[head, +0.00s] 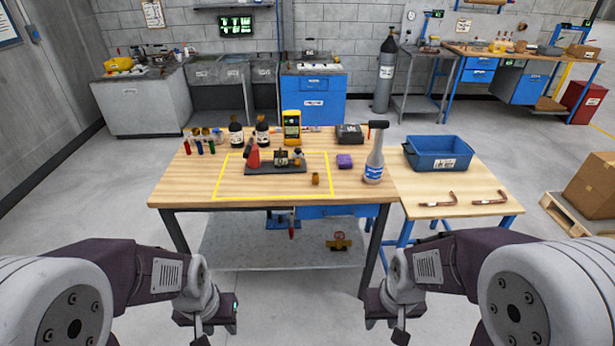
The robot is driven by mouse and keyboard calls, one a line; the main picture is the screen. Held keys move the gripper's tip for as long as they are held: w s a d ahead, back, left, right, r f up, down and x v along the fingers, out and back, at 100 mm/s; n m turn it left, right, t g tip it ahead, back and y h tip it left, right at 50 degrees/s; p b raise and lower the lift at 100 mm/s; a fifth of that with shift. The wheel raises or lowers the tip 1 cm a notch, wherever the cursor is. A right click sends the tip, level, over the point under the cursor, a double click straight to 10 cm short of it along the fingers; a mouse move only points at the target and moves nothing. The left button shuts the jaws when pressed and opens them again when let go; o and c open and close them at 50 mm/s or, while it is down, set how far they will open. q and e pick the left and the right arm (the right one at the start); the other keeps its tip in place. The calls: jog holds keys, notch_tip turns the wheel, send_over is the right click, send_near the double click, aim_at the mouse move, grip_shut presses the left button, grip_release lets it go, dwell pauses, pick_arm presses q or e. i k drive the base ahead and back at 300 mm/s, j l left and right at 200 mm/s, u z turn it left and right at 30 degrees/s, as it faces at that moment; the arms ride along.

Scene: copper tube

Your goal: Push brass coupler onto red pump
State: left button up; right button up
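The red pump (253,157) stands at the left end of a dark base plate (277,168), inside a yellow outlined area on the wooden workbench. A small brass coupler (315,179) stands on the bench top in front of the plate's right end, apart from the pump. My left gripper (207,322) and my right gripper (387,322) hang low in front of the bench, far from both things. Each is seen from behind and above, so the finger gap is unclear. I see nothing held in either one.
Vials, dark bottles and a yellow meter (291,127) line the back. A blue bin (438,153) and copper tubes (436,199) occupy the right side table. The bench front is mostly clear.

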aim_at(281, 163)
jog(key=i+l+u, duration=0.2)
jog(key=i+u, duration=0.15)
jog(key=i, duration=0.2)
jog(key=i+l+u, duration=0.35)
jog(key=i, duration=0.2)
jog(key=i+l+u, duration=0.35)
jog(key=i+l, duration=0.1)
jog(key=l, duration=0.1)
